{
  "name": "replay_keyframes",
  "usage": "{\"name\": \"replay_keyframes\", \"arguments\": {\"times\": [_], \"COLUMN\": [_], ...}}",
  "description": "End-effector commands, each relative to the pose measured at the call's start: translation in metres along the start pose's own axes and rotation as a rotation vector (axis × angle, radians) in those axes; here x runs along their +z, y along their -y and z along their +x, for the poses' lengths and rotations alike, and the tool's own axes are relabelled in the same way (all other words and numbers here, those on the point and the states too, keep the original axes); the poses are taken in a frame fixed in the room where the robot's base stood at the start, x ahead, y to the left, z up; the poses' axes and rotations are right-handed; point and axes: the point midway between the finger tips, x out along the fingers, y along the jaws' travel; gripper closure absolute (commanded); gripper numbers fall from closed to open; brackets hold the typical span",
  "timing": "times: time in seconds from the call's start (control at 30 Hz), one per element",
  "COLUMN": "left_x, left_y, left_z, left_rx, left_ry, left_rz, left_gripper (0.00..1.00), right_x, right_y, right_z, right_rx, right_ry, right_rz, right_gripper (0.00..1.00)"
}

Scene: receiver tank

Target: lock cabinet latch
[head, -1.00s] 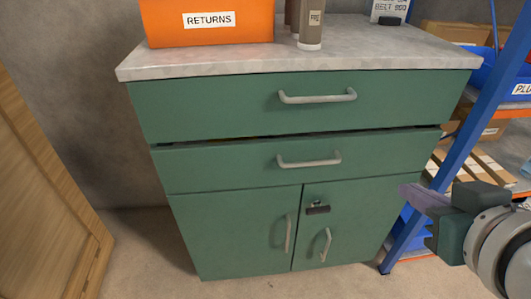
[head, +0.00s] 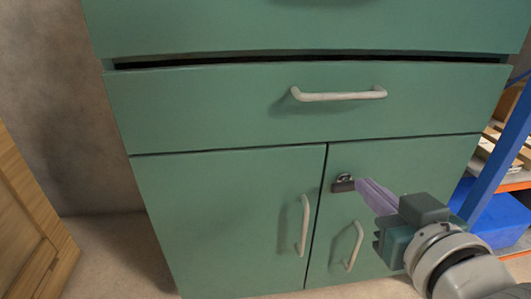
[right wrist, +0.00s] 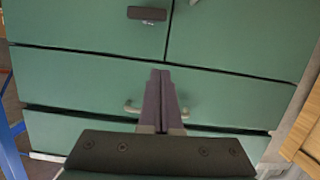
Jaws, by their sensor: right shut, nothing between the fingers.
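The green cabinet's latch (head: 343,185) is a small dark horizontal bar with a metal piece above it. It sits near the top inner corner of the right door (head: 415,165), its left end close to the seam with the left door (head: 220,215). The latch also shows at the top of the right wrist view (right wrist: 147,14), where the cabinet appears upside down. My right gripper (head: 362,184) is shut and empty, its purple fingertips just right of the latch in the head view. In the right wrist view the fingertips (right wrist: 160,74) appear apart from the latch. My left gripper is out of view.
Both doors have pale bar handles, the left (head: 305,226) and right (head: 354,247). The drawer above has a wide handle (head: 338,94). A blue rack post (head: 497,155) and blue bin (head: 500,210) stand at right. A wooden panel (head: 30,220) is at left.

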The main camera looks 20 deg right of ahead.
Motion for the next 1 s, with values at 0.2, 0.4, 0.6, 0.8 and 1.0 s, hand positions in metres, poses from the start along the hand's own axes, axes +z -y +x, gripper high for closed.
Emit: {"name": "replay_keyframes", "arguments": {"times": [0.2,0.4,0.6,0.8,1.0], "left_x": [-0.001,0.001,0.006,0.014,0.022], "left_y": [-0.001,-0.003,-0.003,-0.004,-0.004], "left_z": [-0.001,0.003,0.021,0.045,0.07], "left_rx": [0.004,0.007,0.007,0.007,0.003], "left_ry": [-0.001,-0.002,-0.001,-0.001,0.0], "left_rz": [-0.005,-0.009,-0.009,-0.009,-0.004], "left_gripper": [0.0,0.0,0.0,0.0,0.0], "right_x": [-0.001,0.001,0.003,0.004,0.022], "right_y": [0.0,0.0,0.0,0.0,0.0], "right_z": [0.0,0.006,0.038,0.082,0.106], "right_rx": [0.0,0.0,0.0,0.001,0.0], "right_ry": [0.0,-0.001,-0.005,-0.005,0.003], "right_rz": [0.001,0.001,0.0,-0.001,0.001], "right_gripper": [1.0,1.0,1.0,1.0,1.0]}}
